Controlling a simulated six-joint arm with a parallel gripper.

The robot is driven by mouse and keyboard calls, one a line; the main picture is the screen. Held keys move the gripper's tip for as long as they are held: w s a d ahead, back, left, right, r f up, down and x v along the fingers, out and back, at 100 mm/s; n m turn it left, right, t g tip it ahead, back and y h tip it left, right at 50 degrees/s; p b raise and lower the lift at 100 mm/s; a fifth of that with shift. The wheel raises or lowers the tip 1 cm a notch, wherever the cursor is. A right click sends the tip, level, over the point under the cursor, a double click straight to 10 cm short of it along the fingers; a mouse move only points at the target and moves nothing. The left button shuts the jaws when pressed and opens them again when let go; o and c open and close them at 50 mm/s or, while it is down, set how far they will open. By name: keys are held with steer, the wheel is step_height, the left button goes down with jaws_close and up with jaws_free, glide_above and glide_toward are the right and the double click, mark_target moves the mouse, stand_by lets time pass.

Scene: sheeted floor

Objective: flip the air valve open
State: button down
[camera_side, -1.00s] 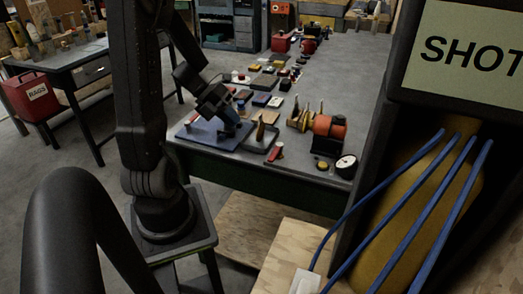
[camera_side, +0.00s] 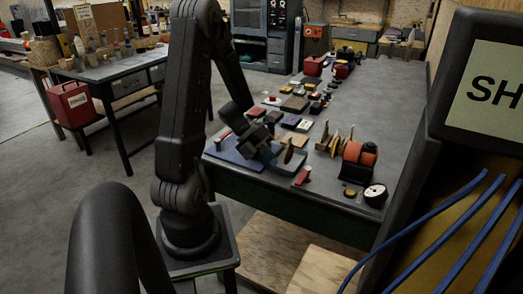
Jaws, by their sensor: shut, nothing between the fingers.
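My gripper (camera_side: 266,157) is shut and points down over the right part of a blue mat (camera_side: 228,153) at the near left of the bench. Nothing shows between its fingers, which are small and dark here. A small red-topped piece (camera_side: 303,176) stands at the bench's front edge, to the right of my gripper and apart from it. A round white gauge (camera_side: 375,192) sits at the near right corner. I cannot tell which small part is the air valve, nor whether its lever is open or closed.
An orange drum-shaped machine (camera_side: 358,160) stands left of the gauge. A grey tray (camera_side: 287,163) lies just right of my gripper. Several small boxes and tools cover the bench behind. Blue hoses (camera_side: 440,230) and a dark-framed sign (camera_side: 487,85) fill the right.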

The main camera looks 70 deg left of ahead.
mark_target(303, 181)
steer(key=w+d+f, duration=0.2)
steer(key=w+d, duration=0.2)
steer(key=shift+w+d, duration=0.3)
steer(key=shift+f+n, duration=0.1)
steer(key=shift+n, duration=0.2)
